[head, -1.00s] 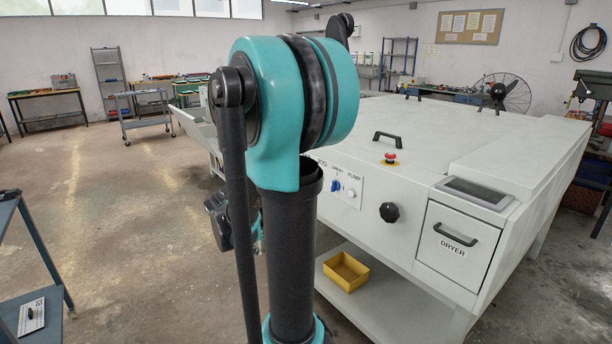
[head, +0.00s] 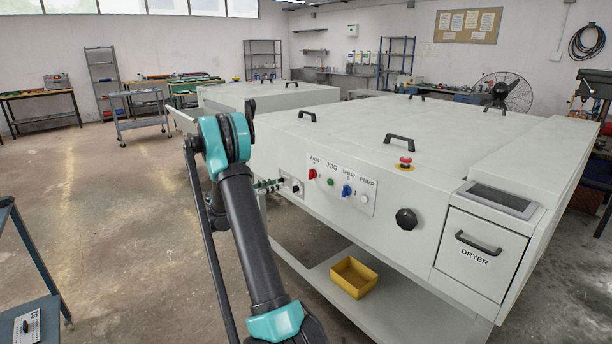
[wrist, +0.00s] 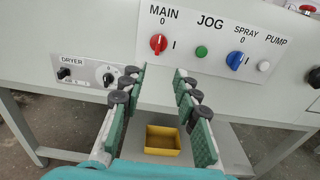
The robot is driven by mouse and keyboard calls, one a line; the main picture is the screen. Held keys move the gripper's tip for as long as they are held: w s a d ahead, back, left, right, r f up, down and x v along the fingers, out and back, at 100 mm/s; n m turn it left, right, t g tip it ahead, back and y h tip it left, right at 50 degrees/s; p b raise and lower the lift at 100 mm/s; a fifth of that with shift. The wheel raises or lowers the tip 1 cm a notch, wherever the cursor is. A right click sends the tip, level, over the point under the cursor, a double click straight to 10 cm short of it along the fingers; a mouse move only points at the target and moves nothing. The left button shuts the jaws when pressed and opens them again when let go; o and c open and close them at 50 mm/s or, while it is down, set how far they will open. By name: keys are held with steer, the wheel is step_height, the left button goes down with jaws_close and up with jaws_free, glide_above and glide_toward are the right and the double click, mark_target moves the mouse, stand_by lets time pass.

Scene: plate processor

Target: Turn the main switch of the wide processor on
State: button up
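The main switch (wrist: 158,43) is a red rotary knob under the word MAIN, with 0 above it and I to its right. Its handle stands about upright, toward the 0. In the head view the main switch (head: 313,169) sits at the left end of the white label panel on the front of the wide processor (head: 345,135). My gripper (wrist: 159,76) is open and empty in the wrist view, its two green-padded fingers apart. The fingertips show below the main switch, and I see no contact with it.
Right of the main switch are a green JOG button (wrist: 201,51), a blue SPRAY switch (wrist: 235,60) and a white PUMP button (wrist: 263,66). A DRYER panel (wrist: 85,73) with black knobs is at left. A yellow bin (head: 353,276) sits on the lower shelf.

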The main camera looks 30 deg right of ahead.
mark_target(311, 174)
steer(key=w+d, duration=0.1)
steer(key=d, duration=1.6)
steer(key=shift+w+d, duration=0.3)
steer(key=shift+w, duration=0.05)
jaws_close()
